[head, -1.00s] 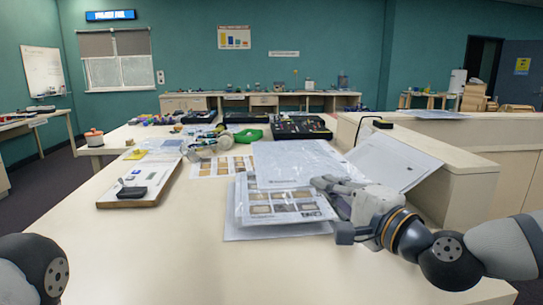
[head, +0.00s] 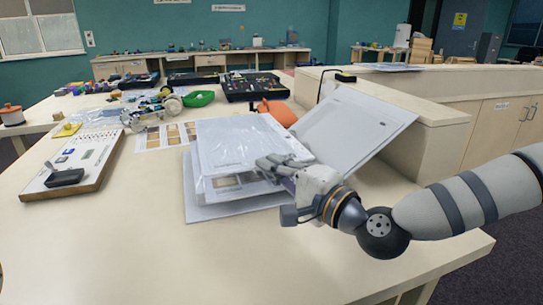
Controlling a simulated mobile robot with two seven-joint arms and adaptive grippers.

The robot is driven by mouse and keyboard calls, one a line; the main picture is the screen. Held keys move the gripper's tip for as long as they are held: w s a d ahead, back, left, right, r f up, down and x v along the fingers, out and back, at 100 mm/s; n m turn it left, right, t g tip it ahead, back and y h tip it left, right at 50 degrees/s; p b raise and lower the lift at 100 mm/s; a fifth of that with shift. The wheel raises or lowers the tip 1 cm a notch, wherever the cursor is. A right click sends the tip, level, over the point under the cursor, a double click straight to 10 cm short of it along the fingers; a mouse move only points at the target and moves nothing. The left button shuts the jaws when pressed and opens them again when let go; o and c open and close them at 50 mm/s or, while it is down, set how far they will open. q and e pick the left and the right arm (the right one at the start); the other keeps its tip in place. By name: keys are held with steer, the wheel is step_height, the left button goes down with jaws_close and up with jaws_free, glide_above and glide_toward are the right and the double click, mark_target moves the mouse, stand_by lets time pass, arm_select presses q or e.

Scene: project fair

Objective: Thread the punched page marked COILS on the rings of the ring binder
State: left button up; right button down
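A stack of printed pages (head: 238,143) lies at the middle of the table on a grey-white sheet or cover (head: 205,212). The top one looks glossy, like a plastic sleeve, and a page with brown pictures shows partly beneath it. No COILS mark is readable. My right gripper (head: 272,164) reaches in from the right, its fingertips at the stack's right edge. Whether they pinch a page is unclear. A large pale panel with a dark edge (head: 352,128) leans behind at the right; it may be a binder cover. No rings are discernible. My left gripper is out of view.
A board with small dark parts (head: 75,162) lies left. The table's front is clear. A low partition (head: 430,108) borders the right.

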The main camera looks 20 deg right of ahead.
steer(key=shift+r, duration=0.1)
steer(key=shift+s+a+f, duration=0.1)
steer(key=shift+s+f, duration=0.15)
steer(key=shift+f, duration=0.2)
stand_by(0.6)
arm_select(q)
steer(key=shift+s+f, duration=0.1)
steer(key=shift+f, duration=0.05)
arm_select(e)
steer(key=shift+f, duration=0.25)
stand_by(0.6)
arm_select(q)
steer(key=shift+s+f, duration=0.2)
arm_select(e)
steer(key=shift+f, duration=0.5)
arm_select(q)
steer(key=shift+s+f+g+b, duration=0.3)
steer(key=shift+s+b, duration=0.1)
steer(key=shift+b, duration=0.1)
arm_select(e)
steer(key=shift+f, duration=0.65)
